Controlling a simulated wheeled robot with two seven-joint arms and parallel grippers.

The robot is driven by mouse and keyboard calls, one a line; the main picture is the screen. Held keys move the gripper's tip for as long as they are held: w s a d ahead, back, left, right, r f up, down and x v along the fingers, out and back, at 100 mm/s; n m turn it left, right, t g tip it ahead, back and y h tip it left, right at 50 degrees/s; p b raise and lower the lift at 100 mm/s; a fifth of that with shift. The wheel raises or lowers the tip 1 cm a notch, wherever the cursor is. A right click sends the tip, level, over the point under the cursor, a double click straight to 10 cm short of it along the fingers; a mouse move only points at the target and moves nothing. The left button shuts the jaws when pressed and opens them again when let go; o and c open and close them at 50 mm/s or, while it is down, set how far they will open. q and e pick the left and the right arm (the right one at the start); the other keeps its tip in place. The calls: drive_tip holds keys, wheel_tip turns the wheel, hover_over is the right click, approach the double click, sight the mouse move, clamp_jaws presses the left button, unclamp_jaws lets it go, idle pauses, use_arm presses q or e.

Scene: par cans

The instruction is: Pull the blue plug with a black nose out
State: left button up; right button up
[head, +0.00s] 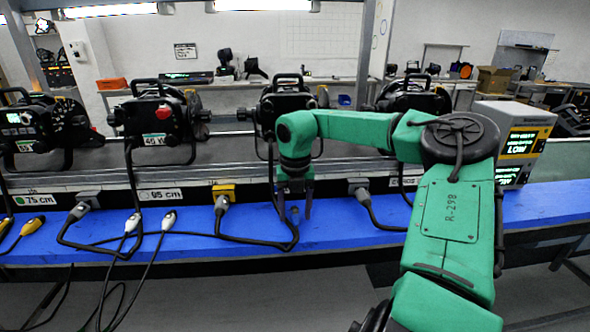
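My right gripper (295,208) points down over the blue ledge, below the middle black lamp. Its two fingers are apart, one on each side of a small bluish plug (294,214). The plug looks upright, with a black cable at its lower end; I see no clear contact with the fingers. Its nose is too small and shadowed to make out. My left gripper is not in view.
Grey connectors sit on the rail at left (89,198) and right (358,187). White plugs (132,223) with cables and yellow plugs (33,225) lie on the blue ledge (340,232) to the left. Black lamps (160,120) stand behind. A grey box with displays (515,120) is at right.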

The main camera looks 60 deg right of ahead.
sight(295, 213)
wheel_tip(295, 213, up, 15)
drive_tip(key=shift+a+f, duration=0.15)
drive_tip(key=shift+f, duration=0.05)
idle(0.4)
